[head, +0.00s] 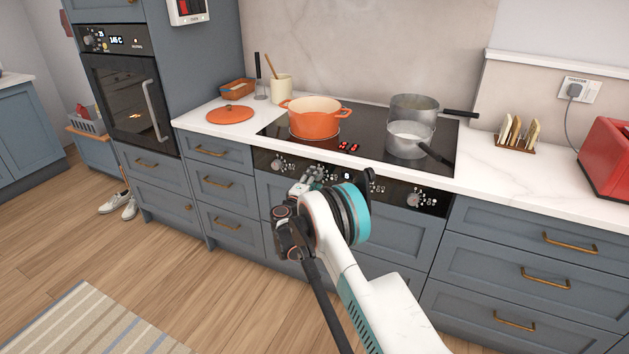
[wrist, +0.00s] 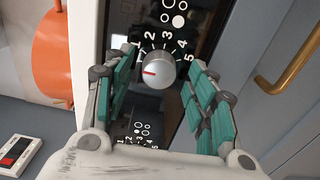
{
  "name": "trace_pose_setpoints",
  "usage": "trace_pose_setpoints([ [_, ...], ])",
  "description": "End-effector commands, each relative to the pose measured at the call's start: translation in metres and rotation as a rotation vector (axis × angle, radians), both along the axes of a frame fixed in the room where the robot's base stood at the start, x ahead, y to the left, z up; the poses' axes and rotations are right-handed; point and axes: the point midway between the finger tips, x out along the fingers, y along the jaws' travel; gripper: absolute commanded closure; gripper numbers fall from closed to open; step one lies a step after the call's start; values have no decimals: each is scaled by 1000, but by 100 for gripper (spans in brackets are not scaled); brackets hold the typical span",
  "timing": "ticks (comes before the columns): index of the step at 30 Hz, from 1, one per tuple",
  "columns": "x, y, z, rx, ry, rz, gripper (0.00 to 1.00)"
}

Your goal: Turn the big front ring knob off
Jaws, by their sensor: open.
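A round silver knob (wrist: 157,70) with a red pointer line sits on the black control panel (wrist: 178,100) in the wrist view. Its line points left, near the low end of a dial numbered up to 5. Ring symbols above it include one filled white circle. My gripper (wrist: 163,62) is open, with one teal-padded finger on each side of the knob; I cannot tell whether either touches it. In the head view my gripper (head: 315,178) is at the hob's front panel and hides part of it.
An orange pot (head: 314,118) and two grey pans (head: 410,138) stand on the black hob (head: 370,145), which shows red lit marks. Other knobs (head: 413,200) flank my gripper. Drawers with brass handles (head: 570,244) lie below the worktop.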

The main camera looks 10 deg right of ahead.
Motion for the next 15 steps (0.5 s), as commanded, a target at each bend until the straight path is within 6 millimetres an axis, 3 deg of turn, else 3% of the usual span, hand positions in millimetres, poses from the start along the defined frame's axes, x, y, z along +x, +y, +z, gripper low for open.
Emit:
trace_pose_setpoints([
  [15, -75, 56, 0, 0, 0, 3, 48],
])
